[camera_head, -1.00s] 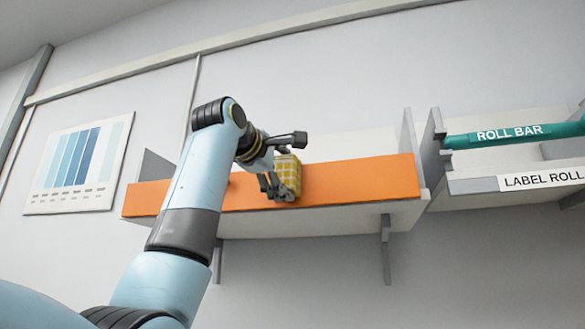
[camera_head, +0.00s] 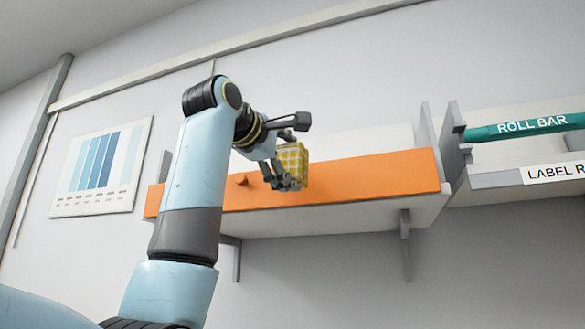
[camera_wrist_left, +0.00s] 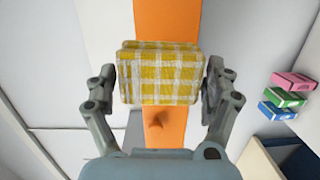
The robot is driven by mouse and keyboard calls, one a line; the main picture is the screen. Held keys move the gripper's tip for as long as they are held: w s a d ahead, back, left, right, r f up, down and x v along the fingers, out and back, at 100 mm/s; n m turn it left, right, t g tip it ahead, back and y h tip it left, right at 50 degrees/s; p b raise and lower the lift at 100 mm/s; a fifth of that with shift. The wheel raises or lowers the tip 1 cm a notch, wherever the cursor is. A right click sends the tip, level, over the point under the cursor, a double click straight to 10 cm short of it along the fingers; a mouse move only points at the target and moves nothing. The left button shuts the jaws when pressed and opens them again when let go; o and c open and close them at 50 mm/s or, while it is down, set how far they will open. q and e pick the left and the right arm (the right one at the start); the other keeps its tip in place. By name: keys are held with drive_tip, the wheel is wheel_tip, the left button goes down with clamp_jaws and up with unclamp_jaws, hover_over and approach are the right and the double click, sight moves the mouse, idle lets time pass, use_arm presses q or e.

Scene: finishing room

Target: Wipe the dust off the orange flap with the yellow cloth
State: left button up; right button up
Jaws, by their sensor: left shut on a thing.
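The orange flap (camera_head: 375,177) is a long bar along the front of a wall shelf. It also runs top to bottom in the left wrist view (camera_wrist_left: 168,18). My left gripper (camera_head: 283,180) is shut on the yellow checked cloth (camera_head: 293,162), a folded pad, in front of the flap. In the left wrist view the cloth (camera_wrist_left: 160,76) sits between both fingers and covers part of the flap. I cannot tell whether cloth and flap touch. An orange knob (camera_head: 241,179) sticks out left of the cloth. I can make out no dust. My right gripper is not in view.
A teal roll bar (camera_head: 530,127) and a label shelf (camera_head: 498,180) are at the right. Grey brackets (camera_head: 406,245) hang below the flap's shelf. A striped chart (camera_head: 101,165) hangs at the left. Pink (camera_wrist_left: 293,81), green (camera_wrist_left: 282,98) and blue (camera_wrist_left: 277,111) boxes show in the wrist view.

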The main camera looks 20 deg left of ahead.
use_arm(q)
drive_tip(key=shift+s, duration=0.45)
drive_tip(key=shift+s, duration=1.45)
